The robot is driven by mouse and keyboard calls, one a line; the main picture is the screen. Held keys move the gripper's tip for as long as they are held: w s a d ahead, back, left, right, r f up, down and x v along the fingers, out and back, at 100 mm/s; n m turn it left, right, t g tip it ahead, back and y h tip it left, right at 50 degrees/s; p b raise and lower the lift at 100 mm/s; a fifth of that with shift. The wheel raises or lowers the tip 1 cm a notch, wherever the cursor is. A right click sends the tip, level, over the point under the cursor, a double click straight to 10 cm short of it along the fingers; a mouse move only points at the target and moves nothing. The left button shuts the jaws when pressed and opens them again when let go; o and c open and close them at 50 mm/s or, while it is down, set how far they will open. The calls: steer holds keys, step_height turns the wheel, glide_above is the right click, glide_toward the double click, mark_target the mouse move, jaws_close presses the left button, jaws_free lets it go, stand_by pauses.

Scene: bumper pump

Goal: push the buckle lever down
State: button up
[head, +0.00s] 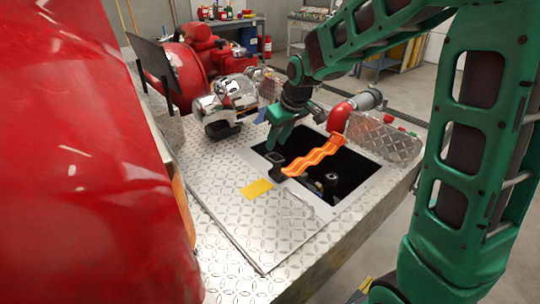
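I cannot say for certain which part is the buckle lever. A small dark upright piece with a flat top (276,161) stands at the left edge of a dark square opening (345,172) in the metal deck. A second dark knob-like piece (331,181) stands inside the opening. A wavy orange strap-like piece (314,157) slants across the opening. My green gripper (277,145) points down just above the flat-topped dark piece. From this angle I cannot tell whether they touch. The gap between the fingers is not clear.
The diamond-plate deck (240,222) has a yellow label (257,189) and free room at front left. A large red body (85,170) fills the left. A chrome fitting (228,98) and a red elbow pipe (345,112) stand behind the opening. Shop tables are farther back.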

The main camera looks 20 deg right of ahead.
mark_target(269, 158)
steer(key=x, duration=0.8)
steer(key=shift+s+d, duration=0.1)
steer(key=shift+r, duration=0.1)
jaws_close()
